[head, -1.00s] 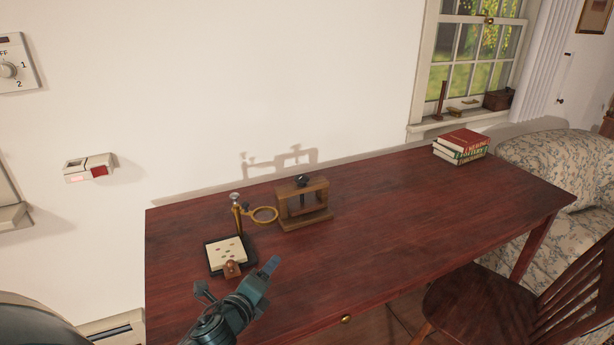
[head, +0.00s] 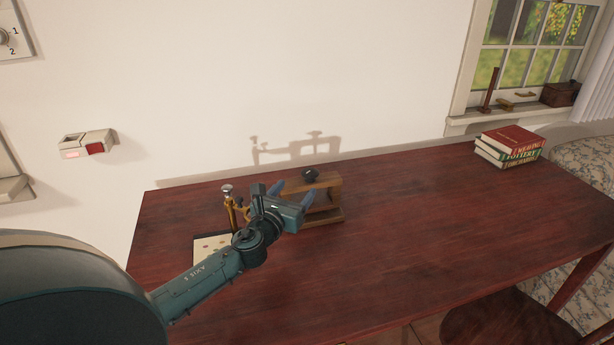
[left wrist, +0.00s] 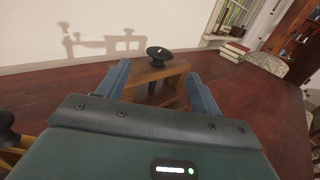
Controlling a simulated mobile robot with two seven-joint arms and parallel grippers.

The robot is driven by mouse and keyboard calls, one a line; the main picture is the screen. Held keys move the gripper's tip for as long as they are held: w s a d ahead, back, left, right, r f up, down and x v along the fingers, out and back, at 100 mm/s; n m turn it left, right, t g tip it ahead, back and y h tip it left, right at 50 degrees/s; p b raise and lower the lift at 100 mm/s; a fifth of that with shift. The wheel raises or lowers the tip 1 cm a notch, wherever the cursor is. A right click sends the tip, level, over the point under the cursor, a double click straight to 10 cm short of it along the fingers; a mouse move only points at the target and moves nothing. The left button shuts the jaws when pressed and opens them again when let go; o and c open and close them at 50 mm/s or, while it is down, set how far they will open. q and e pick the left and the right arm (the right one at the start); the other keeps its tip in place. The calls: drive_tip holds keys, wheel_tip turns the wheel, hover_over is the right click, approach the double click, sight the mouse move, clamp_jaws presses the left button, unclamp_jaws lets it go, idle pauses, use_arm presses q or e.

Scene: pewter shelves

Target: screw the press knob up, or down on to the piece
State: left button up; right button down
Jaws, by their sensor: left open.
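The wooden press (head: 331,192) stands on the red-brown table, with its black knob (head: 310,175) on top of the frame. My left gripper (head: 295,189) is open in front of the press and covers part of it. In the left wrist view the black knob (left wrist: 159,53) shows beyond the two blue fingers (left wrist: 160,85), roughly midway between them and apart from both. The wooden press frame (left wrist: 158,74) is below the knob. The lower part of the press and any piece in it are hidden. My right gripper is not in view.
A brass stand (head: 229,205) with a silver top is left of the press. A pale card with coloured dots (head: 208,245) lies partly behind my arm. Books (head: 510,147) are stacked at the back right. The table's middle and right (head: 430,220) are clear.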

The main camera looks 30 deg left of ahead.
sight(307, 177)
use_arm(q)
drive_tip(key=w, duration=0.5)
drive_tip(key=w+a, duration=0.1)
drive_tip(key=w, duration=0.1)
drive_tip(key=shift+w+a, duration=0.1)
drive_tip(key=shift+w, duration=0.15)
drive_tip(key=c, duration=1)
drive_tip(key=shift+n, duration=0.3)
